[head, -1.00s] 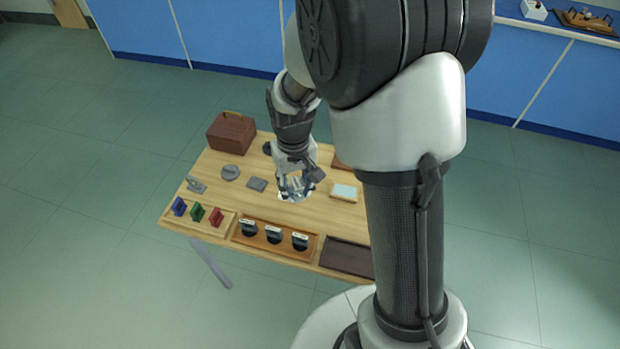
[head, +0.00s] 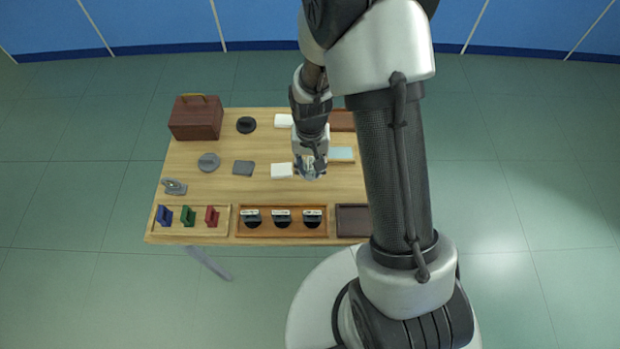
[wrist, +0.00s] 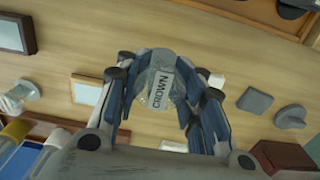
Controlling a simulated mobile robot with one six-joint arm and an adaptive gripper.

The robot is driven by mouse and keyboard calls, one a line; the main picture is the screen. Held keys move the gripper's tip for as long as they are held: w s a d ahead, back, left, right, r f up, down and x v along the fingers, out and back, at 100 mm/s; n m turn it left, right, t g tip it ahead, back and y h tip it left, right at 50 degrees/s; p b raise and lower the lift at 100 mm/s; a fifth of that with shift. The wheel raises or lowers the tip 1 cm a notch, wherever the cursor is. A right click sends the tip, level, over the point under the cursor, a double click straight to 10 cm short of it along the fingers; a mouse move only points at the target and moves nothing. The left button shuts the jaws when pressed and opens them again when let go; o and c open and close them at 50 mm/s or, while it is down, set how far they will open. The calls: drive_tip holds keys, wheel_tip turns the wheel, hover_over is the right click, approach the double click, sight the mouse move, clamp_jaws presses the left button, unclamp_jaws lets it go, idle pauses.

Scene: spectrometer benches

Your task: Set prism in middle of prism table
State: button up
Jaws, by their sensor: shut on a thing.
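My gripper (wrist: 162,95) is shut on a clear-grey prism (wrist: 163,80) with a label reading CROWN, held above the table. In the head view my gripper (head: 310,172) is over the middle of the table, and the prism in it is hard to make out. A round grey disc (head: 208,162), perhaps the prism table, stands left of my gripper. It also shows at the right of the wrist view (wrist: 291,117). A round black piece (head: 246,125) lies farther back. I cannot tell for certain which is the prism table.
A grey square (head: 243,168) and a white pad (head: 281,171) lie left of my gripper, a pale blue pad (head: 341,154) right. A brown case (head: 196,118) stands back left. Trays with coloured pieces (head: 188,216) and black holders (head: 282,218) line the front.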

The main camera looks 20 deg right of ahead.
drive_tip(key=shift+f+b, duration=0.8)
drive_tip(key=shift+f, duration=2.05)
drive_tip(key=shift+f, duration=0.1)
drive_tip(key=o, duration=0.7)
drive_tip(key=shift+c, duration=0.2)
drive_tip(key=o, duration=0.5)
